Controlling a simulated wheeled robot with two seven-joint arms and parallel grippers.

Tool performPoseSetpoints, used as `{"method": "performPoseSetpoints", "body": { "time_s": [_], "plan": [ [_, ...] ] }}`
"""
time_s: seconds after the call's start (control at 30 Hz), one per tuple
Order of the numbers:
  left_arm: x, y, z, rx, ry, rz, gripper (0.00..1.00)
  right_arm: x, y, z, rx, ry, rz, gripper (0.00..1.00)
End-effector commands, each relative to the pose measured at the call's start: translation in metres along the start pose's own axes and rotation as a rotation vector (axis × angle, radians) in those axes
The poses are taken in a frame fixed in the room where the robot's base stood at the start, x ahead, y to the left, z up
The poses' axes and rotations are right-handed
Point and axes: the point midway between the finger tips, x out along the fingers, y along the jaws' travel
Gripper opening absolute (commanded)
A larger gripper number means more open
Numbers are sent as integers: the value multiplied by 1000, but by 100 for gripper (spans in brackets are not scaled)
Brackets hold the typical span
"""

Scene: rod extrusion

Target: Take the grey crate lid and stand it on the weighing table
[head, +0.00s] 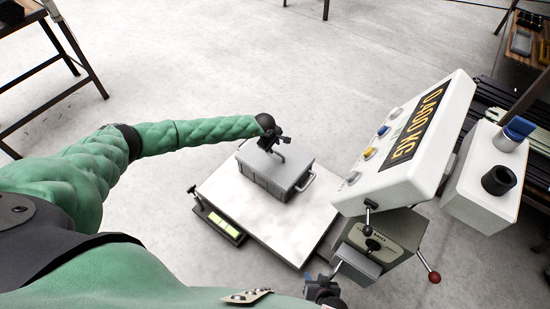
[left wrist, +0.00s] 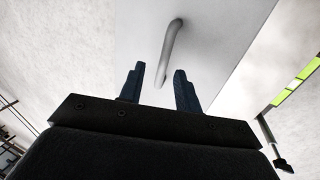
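The grey crate lid (head: 272,172), a boxy grey piece with ridges along its side, rests on the white top of the weighing table (head: 232,205). A loop handle shows at its right end. My left gripper (head: 281,142) is at its far upper edge. In the left wrist view the two fingers (left wrist: 158,88) stand apart, with a grey loop handle (left wrist: 171,48) on a pale grey face just ahead, its lower end reaching toward the gap. Nothing is clearly clamped. My right gripper (head: 322,290) is low in the head view, partly cut off; its fingers are unclear.
A white display unit (head: 400,150) with orange digits and coloured buttons stands right of the table, above a grey box with a red-knobbed lever (head: 434,277). A white box (head: 487,180) stands further right. Benches are at the upper left and right. Floor beyond the table is clear.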

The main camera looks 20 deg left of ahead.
Motion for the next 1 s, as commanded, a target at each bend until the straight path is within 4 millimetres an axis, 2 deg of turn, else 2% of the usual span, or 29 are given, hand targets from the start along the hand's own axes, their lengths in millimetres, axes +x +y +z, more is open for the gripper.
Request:
{"method": "performPoseSetpoints", "body": {
  "time_s": [0.5, 0.8, 1.0],
  "plan": [
    [56, -6, -1, -3, -3, 1, 33, 2, 0, 1, 0, 0, 0, 36],
    [60, -6, -2, -3, -3, 1, 33, 1, -1, 1, 1, 1, -1, 36],
    [60, -6, -2, -3, -3, 1, 0, 1, -1, 1, 1, 1, -1, 36]
  ]
}}
